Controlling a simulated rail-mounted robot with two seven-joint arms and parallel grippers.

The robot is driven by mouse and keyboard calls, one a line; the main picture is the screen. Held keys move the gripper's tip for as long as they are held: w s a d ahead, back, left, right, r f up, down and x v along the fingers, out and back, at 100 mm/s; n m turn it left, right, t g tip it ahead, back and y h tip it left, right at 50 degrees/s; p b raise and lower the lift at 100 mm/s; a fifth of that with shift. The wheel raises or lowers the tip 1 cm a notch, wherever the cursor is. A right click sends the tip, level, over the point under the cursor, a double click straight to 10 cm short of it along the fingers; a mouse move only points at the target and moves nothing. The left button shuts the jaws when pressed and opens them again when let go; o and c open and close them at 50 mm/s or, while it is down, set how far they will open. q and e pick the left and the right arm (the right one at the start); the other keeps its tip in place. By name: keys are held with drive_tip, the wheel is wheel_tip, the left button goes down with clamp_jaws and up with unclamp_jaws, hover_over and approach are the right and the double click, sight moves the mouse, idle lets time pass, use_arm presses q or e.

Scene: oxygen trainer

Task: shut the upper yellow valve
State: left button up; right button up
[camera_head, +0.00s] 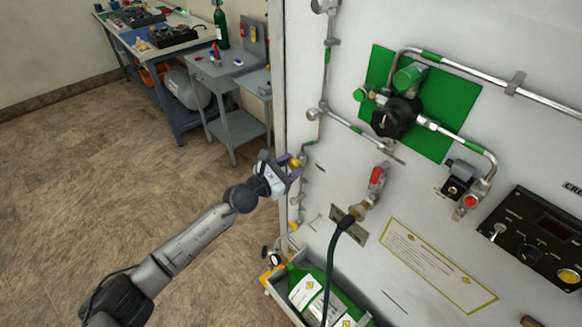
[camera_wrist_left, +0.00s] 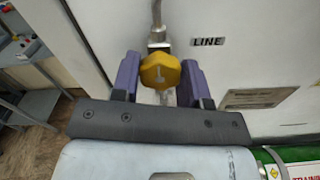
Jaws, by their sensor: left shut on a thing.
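The upper yellow valve (camera_head: 296,162) is on a thin pipe along the left edge of the white panel. In the left wrist view its yellow knob (camera_wrist_left: 160,71) sits between the two purple fingers, with a metal fitting and pipe above it. My left gripper (camera_head: 291,168) reaches it from the left and is shut on the knob; it also shows in the left wrist view (camera_wrist_left: 160,82). The gripper partly hides the valve in the head view. My right gripper is not in view.
A lower yellow valve (camera_head: 293,226) is below on the same panel edge. A dark hose (camera_head: 333,262) hangs from a red-handled valve (camera_head: 376,180). A tray with green cylinders (camera_head: 310,290) is at the bottom. A grey cart (camera_head: 226,80) stands behind; floor at left is clear.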

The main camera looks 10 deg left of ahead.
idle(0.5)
use_arm(q)
drive_tip(key=o, duration=0.9)
drive_tip(key=shift+o, duration=0.2)
drive_tip(key=shift+s+a, duration=0.15)
drive_tip(key=shift+a, duration=0.05)
drive_tip(key=p+v, duration=0.3)
drive_tip(key=v, duration=1)
drive_tip(key=shift+s, duration=0.15)
